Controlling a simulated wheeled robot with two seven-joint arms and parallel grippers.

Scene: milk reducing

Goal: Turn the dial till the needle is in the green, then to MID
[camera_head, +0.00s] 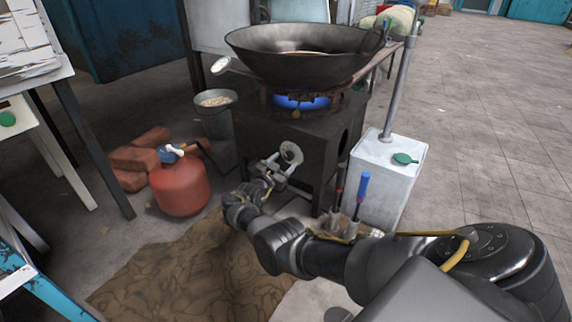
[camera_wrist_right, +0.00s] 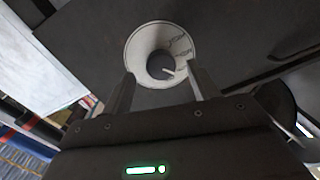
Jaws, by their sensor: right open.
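The dial (camera_head: 291,152) is on the front of a dark stove box (camera_head: 315,130). In the right wrist view the dial (camera_wrist_right: 161,64) is a dark knob with a pale pointer line on a light round plate with lettering, too small to read surely. My right gripper (camera_head: 276,172) is in front of the dial; in the wrist view its two fingers (camera_wrist_right: 158,88) are apart, one to each side of the knob's lower part. I cannot tell whether they touch it. A round white gauge (camera_head: 221,65) is beside the wok; its needle and green zone are too small to read. My left gripper is out of view.
A wok (camera_head: 305,50) sits over a blue flame (camera_head: 301,101). A red gas bottle (camera_head: 181,187), bricks (camera_head: 137,160) and a bucket (camera_head: 217,117) stand to the left. A white container (camera_head: 385,180) and blue-handled tool (camera_head: 362,187) are close on the right.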

